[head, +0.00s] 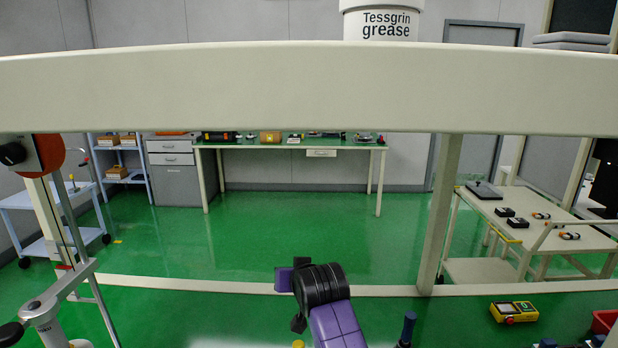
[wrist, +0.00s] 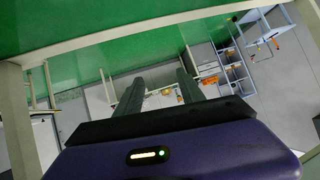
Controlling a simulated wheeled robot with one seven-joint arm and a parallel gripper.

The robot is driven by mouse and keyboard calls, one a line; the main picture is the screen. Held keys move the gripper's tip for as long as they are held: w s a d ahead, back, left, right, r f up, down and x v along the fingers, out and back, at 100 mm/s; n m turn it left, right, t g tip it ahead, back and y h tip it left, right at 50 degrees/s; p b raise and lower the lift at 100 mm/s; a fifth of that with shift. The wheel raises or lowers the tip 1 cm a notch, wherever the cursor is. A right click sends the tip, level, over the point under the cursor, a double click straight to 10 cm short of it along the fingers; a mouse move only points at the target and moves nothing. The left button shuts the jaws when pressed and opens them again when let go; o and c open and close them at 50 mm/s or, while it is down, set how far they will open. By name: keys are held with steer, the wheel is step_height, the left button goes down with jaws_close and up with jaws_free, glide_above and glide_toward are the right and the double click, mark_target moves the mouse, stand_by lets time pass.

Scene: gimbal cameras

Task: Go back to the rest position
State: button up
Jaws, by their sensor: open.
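My gripper (wrist: 160,78) shows in the wrist view. Its two dark fingers stand apart with nothing between them, so it is open and empty. Beyond the fingers, the wrist view shows the room tilted, with green floor and shelving. The gripper's fingers cannot be made out there. The task names no object.
A pale beam (head: 300,88) crosses the head view. A yellow device (head: 514,312) lies at the front right, near a red bin (head: 604,321). A metal stand (head: 45,312) is at left. A workbench (head: 300,146) and a white cart (head: 540,238) stand beyond; open green floor lies between.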

steer(key=s+d+f+t, duration=0.35)
steer(key=s+d, duration=0.35)
steer(key=s, duration=0.5)
steer(key=s+d+f+t, duration=0.2)
steer(key=s+d+f, duration=0.2)
steer(key=s+d, duration=0.55)
steer(key=s+d+r+g+h, duration=0.1)
steer(key=s+d, duration=0.2)
steer(key=s, duration=1.6)
steer(key=s+d+r+m+h, duration=0.1)
steer(key=s+d, duration=0.3)
steer(key=s, duration=1.5)
steer(key=shift+s+d+r+g+h, duration=0.15)
steer(key=shift+s+r+g+h, duration=0.1)
steer(key=shift+r+g+h, duration=0.25)
